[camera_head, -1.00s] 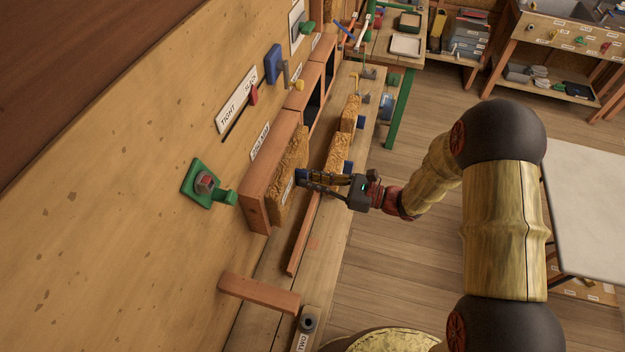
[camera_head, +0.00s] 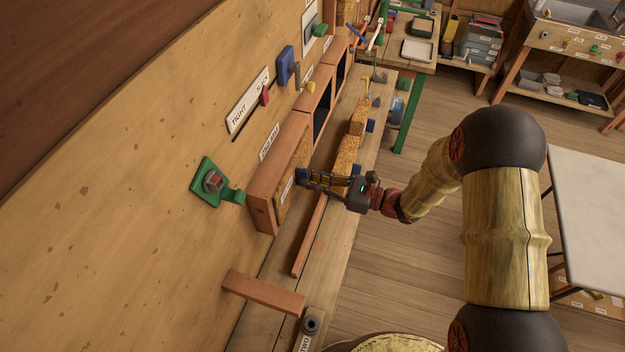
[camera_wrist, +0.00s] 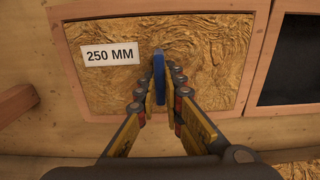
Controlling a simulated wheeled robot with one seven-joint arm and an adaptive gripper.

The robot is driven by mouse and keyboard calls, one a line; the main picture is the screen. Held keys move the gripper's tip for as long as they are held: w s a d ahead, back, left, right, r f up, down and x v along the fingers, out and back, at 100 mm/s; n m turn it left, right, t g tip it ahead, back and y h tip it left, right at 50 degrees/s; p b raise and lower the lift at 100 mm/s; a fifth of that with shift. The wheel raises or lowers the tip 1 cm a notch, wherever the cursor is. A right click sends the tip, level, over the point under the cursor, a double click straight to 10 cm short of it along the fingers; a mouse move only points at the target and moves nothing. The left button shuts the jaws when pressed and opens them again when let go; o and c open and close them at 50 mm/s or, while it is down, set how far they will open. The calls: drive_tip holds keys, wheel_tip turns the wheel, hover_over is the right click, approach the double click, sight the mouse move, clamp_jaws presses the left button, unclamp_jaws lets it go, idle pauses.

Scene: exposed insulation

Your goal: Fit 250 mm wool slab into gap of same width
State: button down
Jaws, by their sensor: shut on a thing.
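The golden wool slab (camera_head: 292,182) sits within the reddish wooden frame of a wall gap (camera_head: 262,205). In the wrist view the slab (camera_wrist: 220,50) carries a white "250 MM" label (camera_wrist: 109,55). It fills the opening between the frame's sides (camera_wrist: 262,60), with no clear space at its edges. A blue tab (camera_wrist: 159,68) stands out from the slab's face. My gripper (camera_head: 304,178) is shut on this tab, and its fingers (camera_wrist: 158,94) flank it in the wrist view. The slab's depth inside the gap is hard to judge.
Dark open gaps (camera_head: 323,112) lie farther along the wall. Other wool slabs (camera_head: 345,152) with blue tabs rest on the bench, near a wooden batten (camera_head: 309,238). A wooden block (camera_head: 264,293) juts out in front. A green fitting (camera_head: 214,183) and a TIGHT/SLACK slider (camera_head: 248,104) are on the wall.

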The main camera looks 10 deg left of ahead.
drive_tip(key=shift+a, duration=0.3)
drive_tip(key=c, duration=1.8)
unclamp_jaws()
drive_tip(key=shift+c, duration=0.2)
drive_tip(key=s+d, duration=0.1)
drive_tip(key=d, duration=1.1)
drive_tip(key=shift+s, duration=0.3)
drive_tip(key=shift+a, duration=0.1)
